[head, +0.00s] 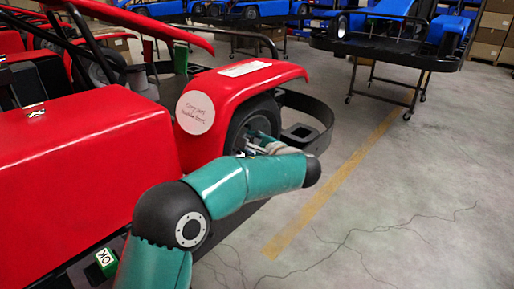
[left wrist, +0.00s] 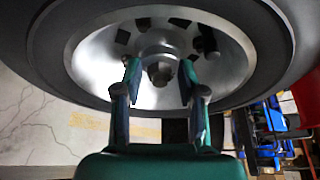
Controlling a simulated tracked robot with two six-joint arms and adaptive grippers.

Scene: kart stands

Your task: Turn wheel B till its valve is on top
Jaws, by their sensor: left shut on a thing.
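A black-tyred wheel (head: 238,128) sits under the red front fender of the kart, partly hidden by the fender and my arm. I see no letter on it. In the left wrist view its silver rim (left wrist: 105,62) fills the top, with a hub (left wrist: 160,50) in the middle and several dark openings around it. My left gripper (head: 262,143) is at the wheel's face. I cannot make out the valve. My right gripper is not in view.
The red kart body (head: 85,150) fills the left, with a round handwritten disc (head: 195,112) on its fender. A black bumper (head: 308,120) curves close beyond the wheel. A blue kart on a wheeled stand (head: 385,85) is at the back right. The floor at right is clear.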

